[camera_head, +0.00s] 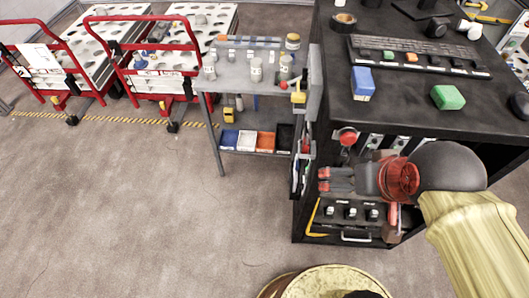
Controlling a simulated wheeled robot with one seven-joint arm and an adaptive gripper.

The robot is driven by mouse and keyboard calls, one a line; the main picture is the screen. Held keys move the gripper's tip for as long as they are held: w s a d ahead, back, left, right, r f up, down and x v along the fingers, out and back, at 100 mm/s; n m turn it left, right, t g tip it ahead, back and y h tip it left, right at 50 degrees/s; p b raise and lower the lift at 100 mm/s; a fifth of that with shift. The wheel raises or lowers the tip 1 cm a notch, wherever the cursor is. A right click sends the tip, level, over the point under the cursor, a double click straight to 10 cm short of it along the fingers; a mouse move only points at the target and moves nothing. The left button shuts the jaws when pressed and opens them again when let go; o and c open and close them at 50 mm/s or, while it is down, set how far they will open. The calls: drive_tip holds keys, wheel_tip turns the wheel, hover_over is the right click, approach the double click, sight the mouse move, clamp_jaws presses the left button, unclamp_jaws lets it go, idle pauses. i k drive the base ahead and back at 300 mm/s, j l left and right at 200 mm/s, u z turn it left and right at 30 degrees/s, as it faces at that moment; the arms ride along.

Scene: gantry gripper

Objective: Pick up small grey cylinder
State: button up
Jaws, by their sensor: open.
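Several small grey cylinders stand upright on the grey side table (232,84): one at the left (210,70), one in the middle (256,70) and one at the right (286,67). They look alike, and I cannot tell which one the task means. My gripper (322,180) is at the right, in front of the black workbench. Its dark fingers point left, are open and hold nothing I can see. It is apart from the cylinders, to their right and nearer to me.
The black workbench (415,113) carries a blue block (362,84), a green block (448,97) and a keyboard-like panel. Coloured bins (247,141) sit on the table's lower shelf. Red-framed carts (110,60) stand at the back left. The floor at left is clear.

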sight(286, 61)
drive_tip(key=k+j+z, duration=0.15)
drive_tip(key=j, duration=0.4)
drive_tip(key=i+j+z, duration=0.1)
drive_tip(key=j, duration=0.2)
drive_tip(key=i+j+z, duration=0.2)
drive_tip(key=j, duration=0.45)
drive_tip(key=i+j+z, duration=0.1)
drive_tip(key=j, duration=0.25)
drive_tip(key=i+j+z, duration=0.2)
drive_tip(key=i+j, duration=0.3)
drive_tip(key=i, duration=0.05)
